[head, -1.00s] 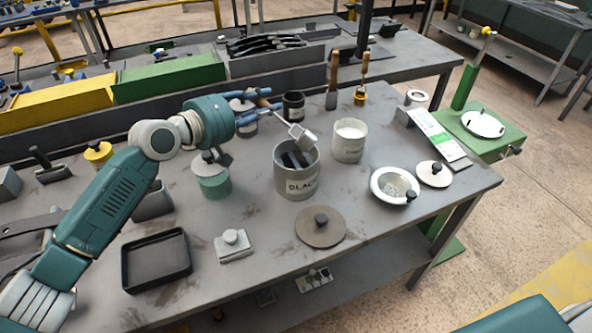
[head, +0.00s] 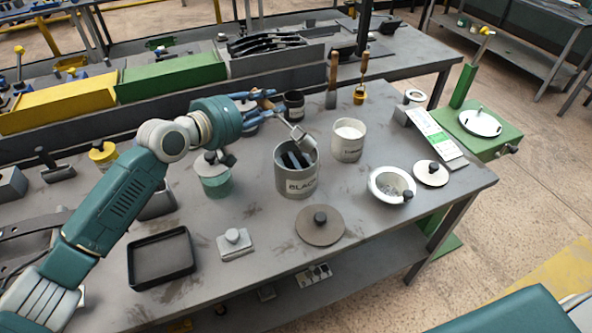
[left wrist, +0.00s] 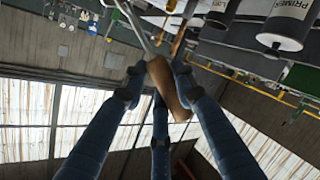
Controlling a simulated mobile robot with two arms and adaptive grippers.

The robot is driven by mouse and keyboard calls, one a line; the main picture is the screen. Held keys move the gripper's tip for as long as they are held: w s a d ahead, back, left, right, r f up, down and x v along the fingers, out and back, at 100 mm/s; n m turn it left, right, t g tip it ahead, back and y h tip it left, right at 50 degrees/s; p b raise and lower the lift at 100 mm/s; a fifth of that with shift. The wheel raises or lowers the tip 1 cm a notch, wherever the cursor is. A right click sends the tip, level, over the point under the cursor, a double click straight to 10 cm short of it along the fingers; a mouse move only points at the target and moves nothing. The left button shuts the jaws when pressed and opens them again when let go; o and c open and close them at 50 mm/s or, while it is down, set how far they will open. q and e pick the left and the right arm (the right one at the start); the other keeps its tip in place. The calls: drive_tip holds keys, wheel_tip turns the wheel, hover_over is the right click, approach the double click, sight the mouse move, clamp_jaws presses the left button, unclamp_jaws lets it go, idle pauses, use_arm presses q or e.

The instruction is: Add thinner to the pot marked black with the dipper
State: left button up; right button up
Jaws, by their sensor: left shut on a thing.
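The grey pot marked BLACK (head: 297,184) stands open near the middle of the bench, with dark contents. A pale pot (head: 347,152) filled with whitish stuff stands to its right; its label is too small to read surely. My left gripper (head: 272,107) is shut on the dipper's handle, behind the black pot. The brown wooden handle (left wrist: 166,88) shows between the blue fingers in the left wrist view. The dipper's small grey cup (head: 303,138) hangs tilted at the black pot's back rim; its contents cannot be seen. My right gripper is not in view.
A brown lid (head: 320,226) lies before the black pot. A white bowl (head: 376,193) and white lid (head: 431,173) are at right. A teal-grey lidded pot (head: 214,183), black tray (head: 133,276) and brushes (head: 332,92) stand around. The front bench is partly clear.

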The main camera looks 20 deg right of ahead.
use_arm(q)
drive_tip(key=shift+s+d+r+m+y+p, duration=0.5)
drive_tip(key=shift+d+r+m+p, duration=0.3)
drive_tip(key=shift+p, duration=1.9)
drive_tip(key=shift+s+f+p, duration=0.1)
drive_tip(key=shift+s+p, duration=0.05)
drive_tip(key=shift+p, duration=0.15)
drive_tip(key=shift+s+d+r+m+t+y+p, duration=0.3)
drive_tip(key=shift+s+d+m+p, duration=0.35)
drive_tip(key=shift+p, duration=0.95)
drive_tip(key=shift+s+d+r+m+t+y+p, duration=0.2)
drive_tip(key=shift+s+d+m+y+p, duration=0.35)
drive_tip(key=shift+p, duration=1.05)
drive_tip(key=shift+w+d, duration=0.15)
drive_tip(key=shift+d, duration=0.05)
drive_tip(key=shift+s+d+r+m+p, duration=0.1)
drive_tip(key=shift+s+d+m+p, duration=0.1)
drive_tip(key=shift+d+m+p, duration=0.15)
drive_tip(key=shift+s+d+m+t+y+p, duration=0.3)
drive_tip(key=shift+s+d+m+p, duration=0.1)
drive_tip(key=shift+p, duration=0.1)
